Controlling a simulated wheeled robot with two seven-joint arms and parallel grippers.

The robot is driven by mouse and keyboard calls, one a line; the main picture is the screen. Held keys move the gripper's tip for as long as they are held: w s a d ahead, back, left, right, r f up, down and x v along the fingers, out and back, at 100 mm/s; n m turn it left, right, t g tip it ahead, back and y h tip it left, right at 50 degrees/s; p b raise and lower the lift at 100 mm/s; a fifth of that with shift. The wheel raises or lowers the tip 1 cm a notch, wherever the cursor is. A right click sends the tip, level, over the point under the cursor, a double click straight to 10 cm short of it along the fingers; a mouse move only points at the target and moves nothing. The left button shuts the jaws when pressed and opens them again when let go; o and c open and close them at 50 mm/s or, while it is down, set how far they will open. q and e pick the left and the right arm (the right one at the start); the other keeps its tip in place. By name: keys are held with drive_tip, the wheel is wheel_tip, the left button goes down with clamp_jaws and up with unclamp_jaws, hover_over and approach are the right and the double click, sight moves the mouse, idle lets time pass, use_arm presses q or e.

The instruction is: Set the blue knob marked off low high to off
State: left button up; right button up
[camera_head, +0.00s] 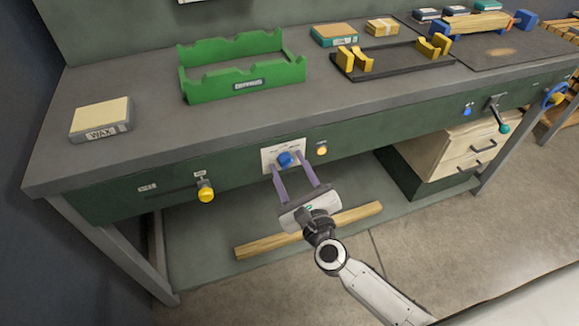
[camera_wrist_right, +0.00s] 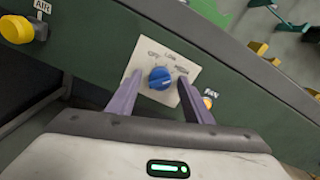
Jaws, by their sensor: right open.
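The blue knob (camera_head: 285,159) sits on a white plate (camera_head: 270,157) on the green front panel of the bench. In the right wrist view the blue knob (camera_wrist_right: 160,78) shows with printed words around its upper edge, small but partly readable as off, low and high. Which word it points to I cannot tell. My right gripper (camera_head: 296,176) is open, its two purple fingers reaching toward the plate on either side of the knob. It also shows in the right wrist view (camera_wrist_right: 160,98), fingers apart and nothing between them but the knob beyond. My left gripper is not in view.
An orange-lit button (camera_head: 322,149) marked FAN is just right of the plate. A yellow knob (camera_head: 206,191) marked AIR is on the left. A green rack (camera_head: 244,89) and a WAX block (camera_head: 101,119) stand on the bench top. A wooden bar (camera_head: 262,246) lies below.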

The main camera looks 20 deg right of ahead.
drive_tip(key=c, duration=1.1)
drive_tip(key=shift+o, duration=0.2)
